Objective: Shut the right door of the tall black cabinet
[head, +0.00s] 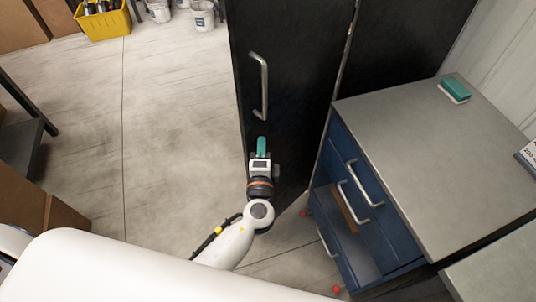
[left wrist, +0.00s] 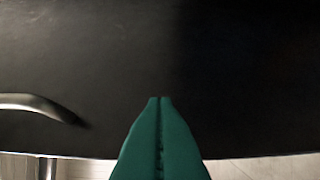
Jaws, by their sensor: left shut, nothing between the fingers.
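The black cabinet door (head: 292,75) shows its outer face in the head view, with a silver bar handle (head: 264,88) near its left edge. Floor shows beyond that edge, so the door appears swung out; its exact angle is unclear. More black cabinet panel (head: 395,45) lies right of a pale seam. My left gripper (head: 261,143) is shut and empty, its green fingertips in front of the door below the handle. In the left wrist view the fingertips (left wrist: 160,100) point at the black surface (left wrist: 110,60), with the handle (left wrist: 35,104) to the left. Contact cannot be told.
A blue drawer unit (head: 352,160) with a grey top (head: 430,150) stands close on the right; a lower drawer appears pulled out. A green-and-white block (head: 454,89) lies on top. A yellow crate (head: 103,24) and white buckets (head: 203,15) stand far left. Floor left of the door is clear.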

